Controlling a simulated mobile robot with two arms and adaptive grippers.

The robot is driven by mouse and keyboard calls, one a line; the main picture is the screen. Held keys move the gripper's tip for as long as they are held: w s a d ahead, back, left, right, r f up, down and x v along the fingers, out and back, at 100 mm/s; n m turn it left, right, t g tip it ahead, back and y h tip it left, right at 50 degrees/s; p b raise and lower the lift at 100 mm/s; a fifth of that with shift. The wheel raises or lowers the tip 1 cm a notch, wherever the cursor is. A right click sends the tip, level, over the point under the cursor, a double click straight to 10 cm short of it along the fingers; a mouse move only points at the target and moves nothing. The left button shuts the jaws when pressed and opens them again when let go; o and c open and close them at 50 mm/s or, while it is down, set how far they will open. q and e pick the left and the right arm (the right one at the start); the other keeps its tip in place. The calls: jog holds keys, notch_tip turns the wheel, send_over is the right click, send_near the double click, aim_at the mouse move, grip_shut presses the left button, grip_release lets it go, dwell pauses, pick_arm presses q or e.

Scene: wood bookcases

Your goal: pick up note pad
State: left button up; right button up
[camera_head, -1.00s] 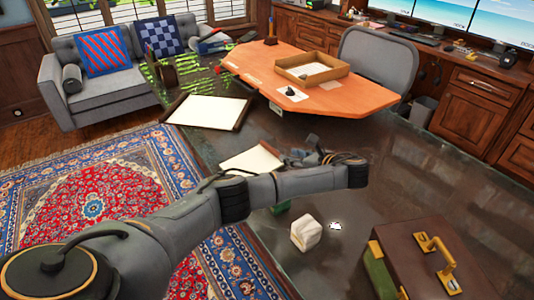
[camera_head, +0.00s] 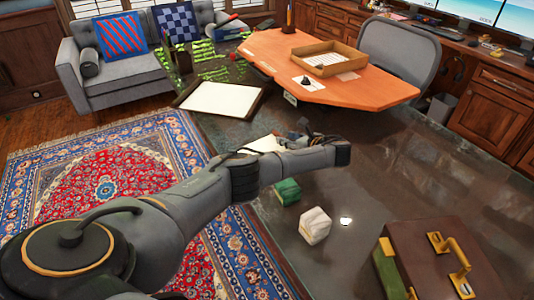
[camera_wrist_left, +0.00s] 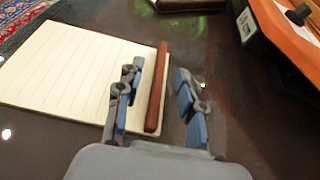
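The note pad is a cream, lined sheet with a dark red-brown bar along its right edge. In the left wrist view the note pad (camera_wrist_left: 70,75) lies flat on the dark table, at the left. My left gripper (camera_wrist_left: 157,78) is open, with one finger over the pad's right part and the other to the right of the bar. The bar shows between the fingers; I cannot tell whether they touch it. In the head view, the note pad (camera_head: 266,144) is mostly hidden behind my left arm, and my left gripper (camera_head: 302,130) is partly hidden too. My right gripper is not in view.
The dark table (camera_head: 380,190) holds a brown briefcase (camera_head: 435,265), a white block (camera_head: 315,225), a green block (camera_head: 287,191) and a larger white pad with brown edges (camera_head: 218,98). An orange desk top (camera_head: 345,88) with a wooden tray (camera_head: 328,60) stands behind. The table's middle right is clear.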

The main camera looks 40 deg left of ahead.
pick_arm(q)
jog(key=shift+x, duration=1.25)
jog(key=shift+d, duration=0.1)
grip_shut()
jog(key=shift+r, duration=0.1)
